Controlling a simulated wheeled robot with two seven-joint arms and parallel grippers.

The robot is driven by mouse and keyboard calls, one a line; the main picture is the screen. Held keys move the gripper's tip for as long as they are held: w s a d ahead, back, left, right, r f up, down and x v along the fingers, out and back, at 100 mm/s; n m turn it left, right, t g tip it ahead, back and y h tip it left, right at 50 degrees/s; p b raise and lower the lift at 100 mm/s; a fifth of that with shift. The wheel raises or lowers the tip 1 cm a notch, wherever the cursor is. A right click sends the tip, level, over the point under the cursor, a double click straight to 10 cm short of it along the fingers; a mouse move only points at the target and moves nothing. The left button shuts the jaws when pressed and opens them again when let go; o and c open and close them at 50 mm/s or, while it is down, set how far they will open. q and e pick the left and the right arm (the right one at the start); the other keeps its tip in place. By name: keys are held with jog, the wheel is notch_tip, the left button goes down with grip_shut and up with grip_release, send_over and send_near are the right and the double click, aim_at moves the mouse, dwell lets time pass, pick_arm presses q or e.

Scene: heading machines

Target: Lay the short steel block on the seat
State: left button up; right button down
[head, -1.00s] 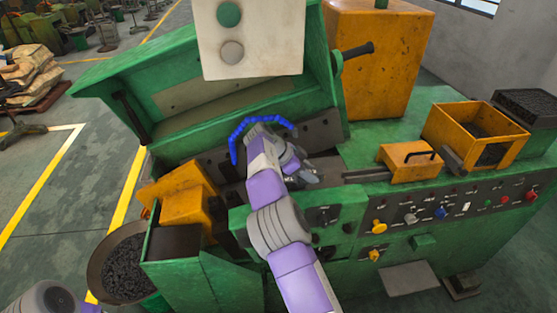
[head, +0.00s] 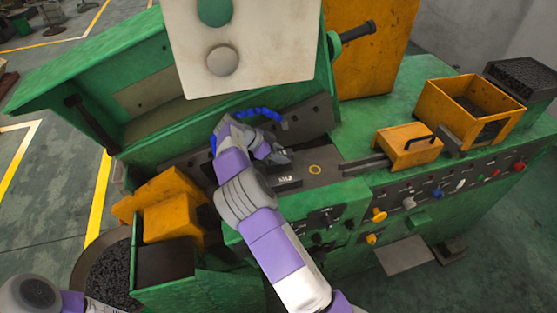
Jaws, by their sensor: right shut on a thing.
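My right gripper (head: 284,158) is over the dark work bed in the middle of the green machine, low and close to it. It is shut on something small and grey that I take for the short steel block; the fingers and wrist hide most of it. A dark block-like part with white marking (head: 288,183) lies just below the fingers in the picture. A yellow ring mark (head: 315,169) shows on the bed just right of the gripper. I cannot tell for certain which part is the seat. My left gripper is out of view; only part of its arm shows at bottom left.
A blue segmented hose (head: 258,112) arches behind my right wrist. A pale panel with two round buttons (head: 240,45) hangs above. A yellow box with a handle (head: 408,147) and an open yellow bin (head: 470,110) stand right. Orange blocks (head: 170,205) stand left.

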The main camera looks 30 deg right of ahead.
notch_tip(320, 180, down, 3)
jog(key=shift+s+p, duration=0.1)
jog(key=shift+p, duration=0.25)
jog(key=shift+f, duration=0.2)
jog(key=shift+f, duration=0.1)
jog(key=c, duration=0.6)
grip_release()
jog(key=shift+c, duration=0.2)
jog(key=b+v, duration=0.1)
jog(key=v, duration=1.1)
